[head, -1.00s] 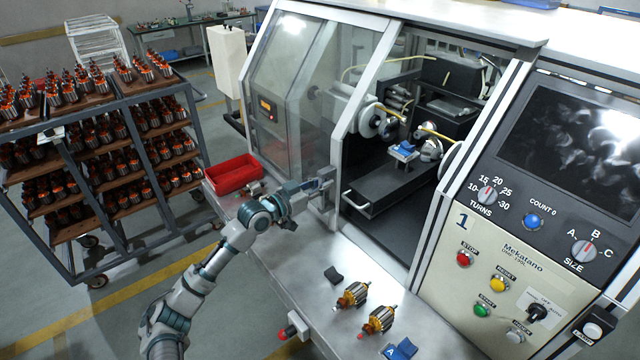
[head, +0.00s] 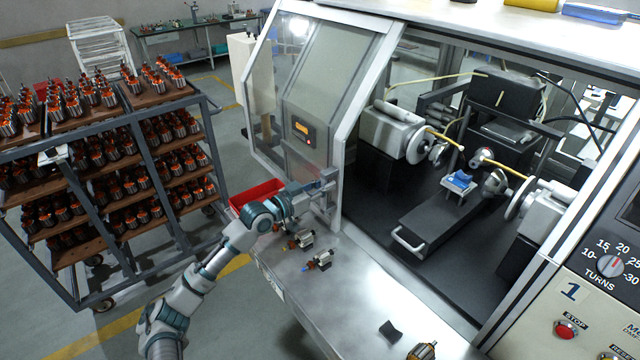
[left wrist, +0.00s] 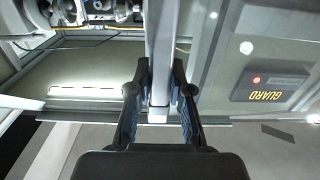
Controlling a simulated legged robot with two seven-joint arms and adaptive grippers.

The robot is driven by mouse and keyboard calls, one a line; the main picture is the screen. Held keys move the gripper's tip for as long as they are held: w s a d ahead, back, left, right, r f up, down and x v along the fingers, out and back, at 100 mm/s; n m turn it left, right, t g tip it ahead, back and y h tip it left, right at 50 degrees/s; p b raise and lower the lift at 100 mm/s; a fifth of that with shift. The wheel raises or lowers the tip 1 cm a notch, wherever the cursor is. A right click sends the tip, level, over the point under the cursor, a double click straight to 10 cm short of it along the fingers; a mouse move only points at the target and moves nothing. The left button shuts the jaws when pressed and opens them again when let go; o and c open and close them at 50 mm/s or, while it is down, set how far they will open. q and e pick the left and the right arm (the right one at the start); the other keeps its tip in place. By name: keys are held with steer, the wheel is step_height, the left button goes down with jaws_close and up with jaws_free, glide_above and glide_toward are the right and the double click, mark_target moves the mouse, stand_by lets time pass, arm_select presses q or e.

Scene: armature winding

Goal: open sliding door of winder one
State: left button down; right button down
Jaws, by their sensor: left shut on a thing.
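The sliding door (head: 318,95) of winder one is a clear panel in a light metal frame. It stands to the left, and a wide opening shows the winding machinery to its right. Its handle (head: 331,207) is a vertical bar low on the door's right edge. My left gripper (head: 322,186) is at this handle. In the left wrist view, the fingers of my left gripper (left wrist: 160,97) are closed on both sides of the handle bar (left wrist: 164,45). The bar hides part of the door behind it. My right gripper is not in view.
A black slide tray (head: 440,215) lies inside the opening. A red bin (head: 256,190) and several armatures (head: 318,262) are on the front ledge (head: 350,285) near my left forearm. A loaded rack (head: 125,190) stands left. The control panel (head: 590,300) is at right.

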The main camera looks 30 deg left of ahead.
arm_select(q)
steer(key=shift+f, duration=0.15)
steer(key=c, duration=1)
jaws_free()
steer(key=shift+w+a, duration=0.15)
steer(key=shift+a, duration=0.15)
steer(key=shift+c, duration=0.2)
steer(key=shift+a, duration=0.2)
steer(key=v, duration=1.1)
steer(key=shift+s+a, duration=0.2)
steer(key=shift+s, duration=0.15)
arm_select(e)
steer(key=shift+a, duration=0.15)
arm_select(q)
steer(key=shift+a+f, duration=0.15)
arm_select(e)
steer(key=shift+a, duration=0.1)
